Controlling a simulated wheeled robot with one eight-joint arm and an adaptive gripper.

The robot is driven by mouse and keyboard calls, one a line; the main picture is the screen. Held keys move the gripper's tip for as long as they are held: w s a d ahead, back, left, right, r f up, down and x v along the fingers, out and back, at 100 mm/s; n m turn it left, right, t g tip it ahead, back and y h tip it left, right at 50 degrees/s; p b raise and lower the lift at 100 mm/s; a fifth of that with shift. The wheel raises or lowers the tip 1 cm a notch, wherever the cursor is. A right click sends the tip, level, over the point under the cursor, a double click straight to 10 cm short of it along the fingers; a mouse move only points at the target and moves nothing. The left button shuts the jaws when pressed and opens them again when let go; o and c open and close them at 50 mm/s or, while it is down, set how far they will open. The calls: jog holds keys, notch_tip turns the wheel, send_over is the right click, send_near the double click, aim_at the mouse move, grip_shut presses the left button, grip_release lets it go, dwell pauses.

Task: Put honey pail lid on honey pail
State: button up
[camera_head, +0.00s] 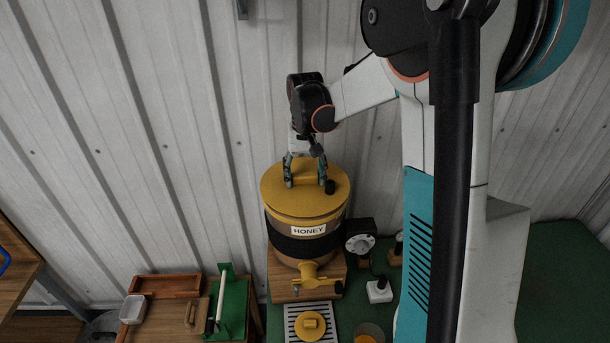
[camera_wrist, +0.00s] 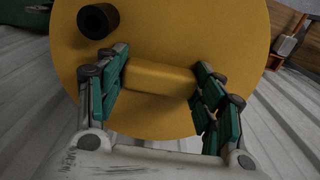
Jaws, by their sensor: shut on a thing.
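The honey pail (camera_head: 303,243) is a yellow and brown pail with a black band and a "HONEY" label, upright on a wooden stand. The yellow round lid (camera_head: 272,182) lies over the pail's top, looking level; whether it is fully seated I cannot tell. My gripper (camera_head: 307,182) is above the lid, its fingers down at the handle. In the wrist view, my gripper (camera_wrist: 162,88) is shut on the lid's yellow bar handle (camera_wrist: 158,78). A black cylindrical knob (camera_wrist: 97,21) stands on the lid (camera_wrist: 165,115). The pail's rim is hidden under the lid.
A yellow spigot (camera_head: 312,276) sticks out at the pail's front, above a slotted tray with a smaller yellow lid (camera_head: 312,325). A round dial (camera_head: 360,243) stands close right. A wooden tray (camera_head: 165,285) and green board (camera_head: 232,310) lie left. A corrugated wall is behind.

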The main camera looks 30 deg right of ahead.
jog(key=shift+f+b, duration=0.6)
jog(key=shift+b, duration=0.25)
dwell(1.4)
dwell(0.3)
jog(key=o, duration=1.7)
jog(key=o, duration=0.3)
jog(key=shift+o, duration=0.2)
jog(key=shift+r, duration=0.15)
jog(key=shift+r+p, duration=1.95)
jog(key=shift+r, duration=1.45)
